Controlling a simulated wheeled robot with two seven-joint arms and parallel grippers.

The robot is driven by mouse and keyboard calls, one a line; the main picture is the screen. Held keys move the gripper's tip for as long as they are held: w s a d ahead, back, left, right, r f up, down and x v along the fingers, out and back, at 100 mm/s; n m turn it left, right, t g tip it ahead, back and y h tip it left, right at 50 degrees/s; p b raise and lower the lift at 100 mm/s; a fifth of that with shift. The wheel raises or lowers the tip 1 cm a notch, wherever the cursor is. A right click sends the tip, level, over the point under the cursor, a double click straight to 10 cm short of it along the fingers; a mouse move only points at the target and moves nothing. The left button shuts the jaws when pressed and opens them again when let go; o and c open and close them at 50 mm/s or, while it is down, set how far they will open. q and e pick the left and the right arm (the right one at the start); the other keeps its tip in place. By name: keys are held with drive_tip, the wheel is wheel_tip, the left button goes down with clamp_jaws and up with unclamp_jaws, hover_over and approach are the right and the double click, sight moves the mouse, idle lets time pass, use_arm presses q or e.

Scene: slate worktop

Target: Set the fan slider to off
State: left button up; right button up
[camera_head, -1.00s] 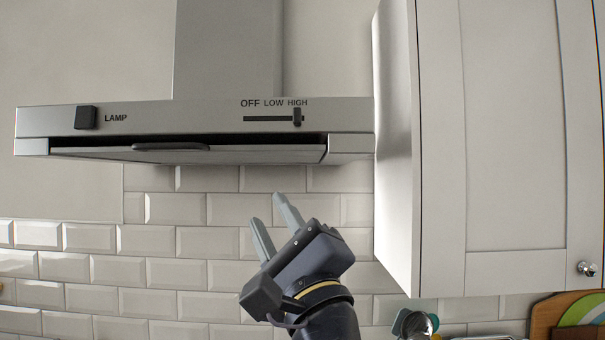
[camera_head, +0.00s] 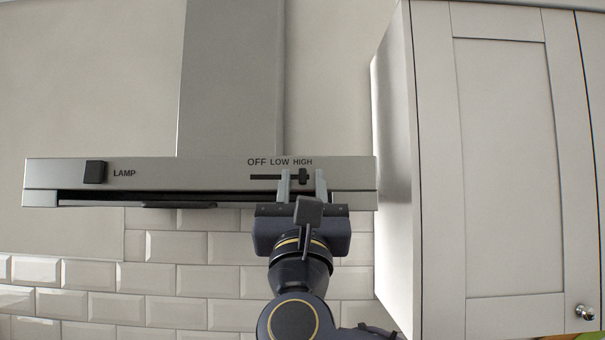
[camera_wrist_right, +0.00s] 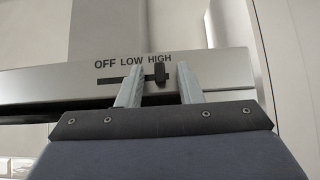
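The fan slider (camera_head: 303,176) is a small dark knob at the right end of its slot, under the word HIGH on the steel range hood (camera_head: 215,172). It also shows in the right wrist view (camera_wrist_right: 160,71), under HIGH. OFF marks the slot's left end. My right gripper (camera_head: 302,176) is open in front of the slot, its two grey fingers pointing at the hood. In the right wrist view its fingers (camera_wrist_right: 156,76) stand to the left and right of the knob. I cannot tell whether they touch it. My left gripper is not in view.
A black lamp switch (camera_head: 95,172) sits at the hood's left. A white wall cabinet (camera_head: 505,160) stands close on the right, its side near the hood's right end. White tiles (camera_head: 180,280) cover the wall below.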

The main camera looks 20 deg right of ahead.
sight(254, 165)
drive_tip(key=shift+c, duration=0.2)
clamp_jaws()
drive_tip(key=a, duration=0.2)
drive_tip(key=w+a+b, duration=0.1)
drive_tip(key=a, duration=0.1)
drive_tip(key=w+a, duration=0.1)
drive_tip(key=a, duration=0.2)
drive_tip(key=shift+o, duration=0.2)
unclamp_jaws()
drive_tip(key=shift+a, duration=0.15)
